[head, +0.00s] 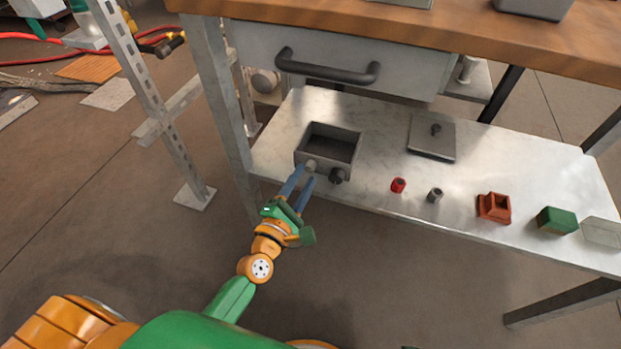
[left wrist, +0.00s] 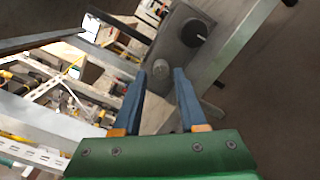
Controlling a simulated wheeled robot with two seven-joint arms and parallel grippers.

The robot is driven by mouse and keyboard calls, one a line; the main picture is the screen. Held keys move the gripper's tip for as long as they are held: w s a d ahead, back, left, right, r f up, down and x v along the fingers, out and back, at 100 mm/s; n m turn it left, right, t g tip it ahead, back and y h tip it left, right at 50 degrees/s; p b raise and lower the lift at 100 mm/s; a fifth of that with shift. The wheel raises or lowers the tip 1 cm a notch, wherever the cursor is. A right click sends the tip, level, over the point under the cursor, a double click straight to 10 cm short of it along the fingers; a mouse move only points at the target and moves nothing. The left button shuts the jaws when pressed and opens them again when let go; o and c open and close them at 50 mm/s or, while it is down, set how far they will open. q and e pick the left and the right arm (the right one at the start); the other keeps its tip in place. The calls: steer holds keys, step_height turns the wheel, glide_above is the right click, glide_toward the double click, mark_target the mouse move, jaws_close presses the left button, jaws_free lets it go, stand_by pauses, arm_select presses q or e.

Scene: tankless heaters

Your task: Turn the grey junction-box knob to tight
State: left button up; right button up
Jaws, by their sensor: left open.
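The open grey junction box (head: 352,138) sits on the lower metal shelf, near its left end. Its front wall carries a light grey knob (head: 311,165) at left and a dark knob (head: 337,175) at right. My left gripper (head: 302,182) is open in front of the grey knob. In the left wrist view the fingertips (left wrist: 162,72) lie on either side of the grey knob (left wrist: 160,69); I cannot tell whether they touch it. The dark knob (left wrist: 195,33) is clear of the fingers, up and to the right. My right gripper is not in view.
A grey lid plate (head: 445,142), a red cap (head: 398,185), a grey fitting (head: 435,195), an orange-brown block (head: 494,208) and a green block (head: 557,220) lie to the right on the shelf (head: 380,210). A drawer (head: 400,65) hangs above. A metal table leg (head: 222,110) stands left.

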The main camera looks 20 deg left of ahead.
mark_target(311, 167)
arm_select(q)
steer(key=shift+w+d, duration=0.1)
steer(key=shift+w, duration=1)
jaws_close()
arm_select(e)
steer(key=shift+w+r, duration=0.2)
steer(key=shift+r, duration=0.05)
